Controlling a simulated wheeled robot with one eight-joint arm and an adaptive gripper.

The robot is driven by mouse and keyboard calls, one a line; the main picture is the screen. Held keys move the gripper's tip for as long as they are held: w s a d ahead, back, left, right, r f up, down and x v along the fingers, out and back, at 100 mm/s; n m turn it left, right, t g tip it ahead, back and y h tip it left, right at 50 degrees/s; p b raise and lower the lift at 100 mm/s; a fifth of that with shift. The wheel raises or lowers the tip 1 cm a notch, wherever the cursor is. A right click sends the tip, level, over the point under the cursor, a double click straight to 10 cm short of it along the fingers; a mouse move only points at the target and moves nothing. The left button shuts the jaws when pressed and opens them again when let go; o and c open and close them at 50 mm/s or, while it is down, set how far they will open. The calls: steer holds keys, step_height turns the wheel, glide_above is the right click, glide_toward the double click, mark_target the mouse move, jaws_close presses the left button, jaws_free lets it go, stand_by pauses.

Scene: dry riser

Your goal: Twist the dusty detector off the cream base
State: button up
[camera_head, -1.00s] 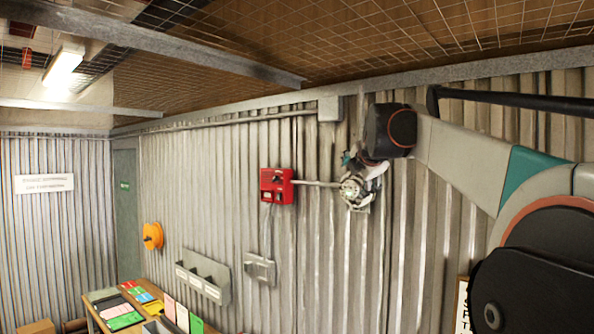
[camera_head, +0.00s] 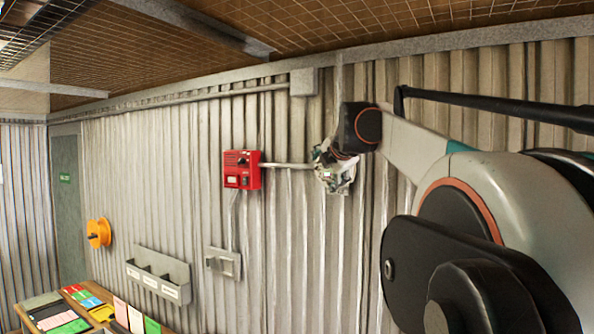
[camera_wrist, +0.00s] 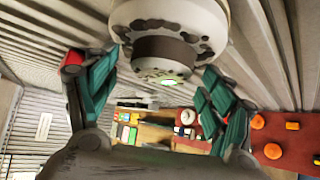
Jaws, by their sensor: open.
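The dusty detector (camera_wrist: 165,55), pale with dark smudges and a small green light, hangs at the top of the wrist view. Its wide pale upper part (camera_wrist: 205,18) is cut by the frame edge; I cannot tell clearly where the cream base begins. My gripper (camera_wrist: 155,78) is open, with one teal-and-dark finger at each side below the detector. No contact with the detector is visible. In the head view, the detector and its mount (camera_head: 338,178) are small on the corrugated wall, partly hidden by my gripper (camera_head: 326,156).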

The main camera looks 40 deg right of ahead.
mark_target(319, 170)
steer(key=c, duration=1.2)
steer(key=shift+s+a, duration=0.3)
steer(key=shift+a, duration=0.65)
steer(key=shift+s+a, duration=0.25)
steer(key=shift+a, duration=0.75)
steer(key=shift+s+a, duration=0.3)
steer(key=shift+a, duration=0.65)
